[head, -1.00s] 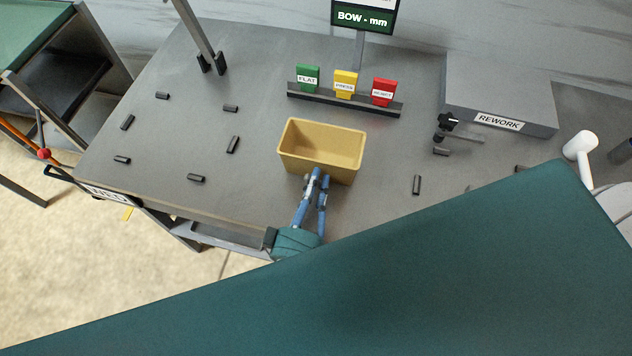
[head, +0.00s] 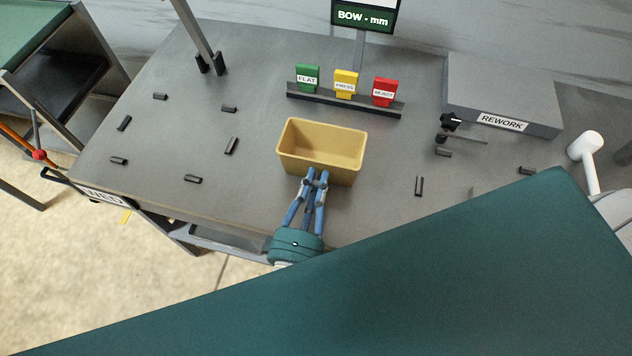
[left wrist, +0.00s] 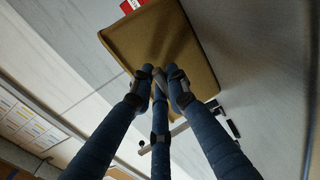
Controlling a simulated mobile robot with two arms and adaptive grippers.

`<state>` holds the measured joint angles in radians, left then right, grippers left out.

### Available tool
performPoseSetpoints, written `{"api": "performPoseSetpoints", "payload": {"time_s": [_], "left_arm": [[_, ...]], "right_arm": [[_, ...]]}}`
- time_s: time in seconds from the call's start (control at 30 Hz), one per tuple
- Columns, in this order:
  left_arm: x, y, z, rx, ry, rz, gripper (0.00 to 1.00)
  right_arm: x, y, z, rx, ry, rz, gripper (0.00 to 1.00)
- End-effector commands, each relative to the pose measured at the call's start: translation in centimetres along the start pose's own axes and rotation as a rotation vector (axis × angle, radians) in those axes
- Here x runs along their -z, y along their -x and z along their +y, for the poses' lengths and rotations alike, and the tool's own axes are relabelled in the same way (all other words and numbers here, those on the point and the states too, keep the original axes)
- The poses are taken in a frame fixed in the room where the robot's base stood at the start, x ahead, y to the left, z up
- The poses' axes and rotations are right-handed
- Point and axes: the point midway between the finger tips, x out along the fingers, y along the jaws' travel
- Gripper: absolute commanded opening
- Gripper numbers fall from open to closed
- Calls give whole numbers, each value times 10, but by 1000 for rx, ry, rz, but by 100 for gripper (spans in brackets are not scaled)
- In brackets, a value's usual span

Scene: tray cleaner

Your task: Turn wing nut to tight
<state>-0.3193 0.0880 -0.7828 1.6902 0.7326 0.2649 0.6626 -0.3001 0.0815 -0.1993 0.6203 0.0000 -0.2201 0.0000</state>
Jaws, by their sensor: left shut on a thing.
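My left gripper (head: 317,180) is at the near side of the tan bin (head: 290,154), its blue fingers closed together. In the left wrist view the gripper (left wrist: 160,88) has its fingertips gathered round a small grey piece in front of the bin wall (left wrist: 190,45). This piece looks to be the wing nut (left wrist: 158,84), mostly hidden by the fingers, so its shape and angle cannot be told. My right gripper is not in view.
Several small dark blocks lie about the grey table (head: 265,75). Green, yellow and red tags (head: 345,84) stand on a bar behind the bin. A grey REWORK box (head: 500,85) with a black knob (head: 450,122) is at right. A white mallet-like thing (head: 586,150) is far right.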

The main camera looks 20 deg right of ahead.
Motion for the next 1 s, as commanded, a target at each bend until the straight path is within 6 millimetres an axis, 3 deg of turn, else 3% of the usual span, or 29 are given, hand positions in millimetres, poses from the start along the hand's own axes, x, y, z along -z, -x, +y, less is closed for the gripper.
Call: {"api": "performPoseSetpoints", "payload": {"time_s": [0.6,0.63,0.73,1.0], "left_arm": [[0,0,-1,3,45,-1,0],[0,0,-1,2,45,-1,17],[0,0,-1,2,45,-1,35],[0,0,0,1,43,0,35]], "right_arm": [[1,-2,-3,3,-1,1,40],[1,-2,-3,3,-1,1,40],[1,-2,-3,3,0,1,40],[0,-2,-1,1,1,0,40]]}}
